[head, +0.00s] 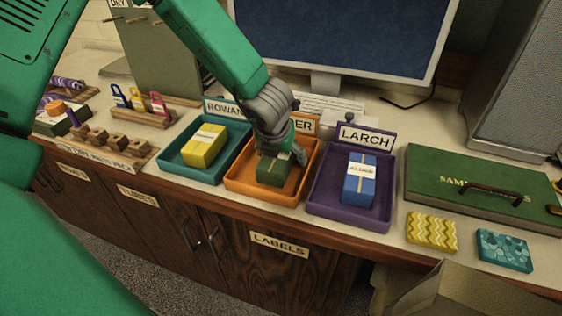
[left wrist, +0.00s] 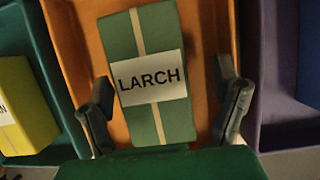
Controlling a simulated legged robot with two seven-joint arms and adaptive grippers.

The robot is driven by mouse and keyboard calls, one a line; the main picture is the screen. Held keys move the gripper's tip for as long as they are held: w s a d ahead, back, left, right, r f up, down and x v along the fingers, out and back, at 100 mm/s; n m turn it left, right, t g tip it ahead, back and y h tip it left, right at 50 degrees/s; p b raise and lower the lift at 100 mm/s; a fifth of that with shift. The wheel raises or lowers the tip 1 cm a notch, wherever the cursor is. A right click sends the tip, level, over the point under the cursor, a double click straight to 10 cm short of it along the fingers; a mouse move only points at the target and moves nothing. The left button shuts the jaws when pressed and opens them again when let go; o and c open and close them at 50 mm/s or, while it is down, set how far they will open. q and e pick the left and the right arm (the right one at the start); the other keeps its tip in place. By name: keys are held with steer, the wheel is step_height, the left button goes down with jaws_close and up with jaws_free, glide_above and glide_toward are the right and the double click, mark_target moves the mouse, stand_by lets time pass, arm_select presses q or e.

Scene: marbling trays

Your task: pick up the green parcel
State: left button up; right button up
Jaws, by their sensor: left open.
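The green parcel (head: 271,172) lies in the orange tray (head: 240,182), whose sign is partly hidden by my arm. In the left wrist view the green parcel (left wrist: 149,45) has a pale band and a white label reading LARCH. My left gripper (head: 283,152) is over the parcel in the head view and hides part of it. In the left wrist view my left gripper (left wrist: 166,108) is open, with one finger on each side of the parcel. I cannot tell whether the fingers touch it. My right gripper is not in view.
A teal tray (head: 170,158) with a yellow parcel (head: 204,146) stands to the left. A purple tray (head: 318,205) signed LARCH, with a blue parcel (head: 359,183), stands to the right. Further right are a green case (head: 450,165) and two patterned blocks. A monitor (head: 340,35) stands behind.

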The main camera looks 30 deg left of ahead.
arm_select(q)
steer(key=shift+s+r, duration=0.1)
steer(key=shift+c, duration=0.8)
steer(key=shift+a, duration=0.5)
steer(key=c, duration=1.4)
steer(key=shift+a+f, duration=0.1)
steer(key=shift+f, duration=0.1)
